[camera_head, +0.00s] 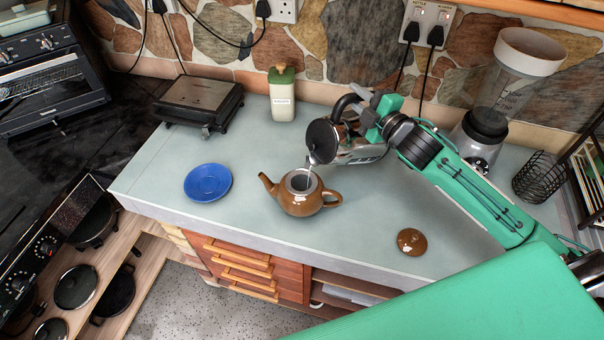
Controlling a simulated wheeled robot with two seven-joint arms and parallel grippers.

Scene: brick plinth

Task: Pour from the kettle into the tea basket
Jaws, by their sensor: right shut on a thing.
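A shiny metal kettle (350,150) with a black lid and black handle is tilted in the air, its spout down to the left. My right gripper (366,112) is shut on its handle. The brown teapot (305,203) stands lidless on the counter, spout to the left. The tea basket (300,181) sits in its mouth as a metal rim with a dark inside. The kettle's spout is just above the basket; a thin pale streak runs down there, but I cannot tell for sure whether it is water. My left gripper is not in view.
The teapot's brown lid (411,241) lies on the counter (250,150) to the right. A blue saucer (208,182) lies to the left. A flat grill (200,101), a lidded canister (282,98), a blender (483,132) and a wire holder (538,178) stand along the back and right.

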